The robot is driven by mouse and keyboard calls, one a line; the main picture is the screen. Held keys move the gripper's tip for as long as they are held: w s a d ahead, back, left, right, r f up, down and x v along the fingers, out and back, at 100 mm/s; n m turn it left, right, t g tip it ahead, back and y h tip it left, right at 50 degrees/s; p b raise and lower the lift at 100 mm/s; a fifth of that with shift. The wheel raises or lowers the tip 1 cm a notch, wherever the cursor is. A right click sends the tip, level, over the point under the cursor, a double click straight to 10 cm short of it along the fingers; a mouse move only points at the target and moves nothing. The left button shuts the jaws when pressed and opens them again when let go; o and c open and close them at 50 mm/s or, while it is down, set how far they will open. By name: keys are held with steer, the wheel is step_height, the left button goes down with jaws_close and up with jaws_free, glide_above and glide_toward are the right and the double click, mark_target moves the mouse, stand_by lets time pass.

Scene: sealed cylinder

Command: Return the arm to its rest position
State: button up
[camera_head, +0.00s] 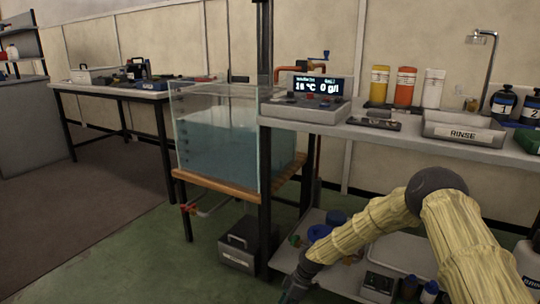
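My arm, in a pale yellow sleeve with a dark elbow joint, comes in from the lower right of the head view. It bends at the elbow and reaches down to the left. My gripper (294,290) is at the bottom edge, dark and partly cut off by the frame. I cannot tell whether its fingers are open or shut, and no held object shows. The arm is in front of the bench and its lower shelf.
A glass tank of water (225,140) stands on a wooden-topped stand left of my arm. The bench holds a control box (318,95), bottles and a RINSE tray (463,128). A dark box (240,245) sits on the floor. Open green floor (120,245) lies at left.

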steer(key=s+d+f+m, duration=0.1)
steer(key=s+f+m, duration=0.2)
steer(key=s, duration=0.5)
steer(key=s+d+f+m+h+p, duration=0.1)
steer(key=s+f+m, duration=0.15)
steer(key=s, duration=0.65)
steer(key=s+d+f+m, duration=0.2)
steer(key=s+f+m, duration=0.1)
steer(key=s, duration=0.5)
steer(key=s+d+r+m+h+p, duration=0.1)
steer(key=s+d+r+m, duration=0.25)
steer(key=s, duration=0.35)
steer(key=s+d+r+m+t+h, duration=0.1)
steer(key=s+d+r+m, duration=0.1)
steer(key=s+d, duration=0.45)
steer(key=s+d+r+m+h+p, duration=0.1)
steer(key=s+d+r+m, duration=0.15)
steer(key=s, duration=0.65)
step_height(320, 180, up, 37)
steer(key=p, duration=3.7)
steer(key=shift+w+d+f, duration=0.2)
steer(key=shift+w+d, duration=0.05)
steer(key=shift+d, duration=0.05)
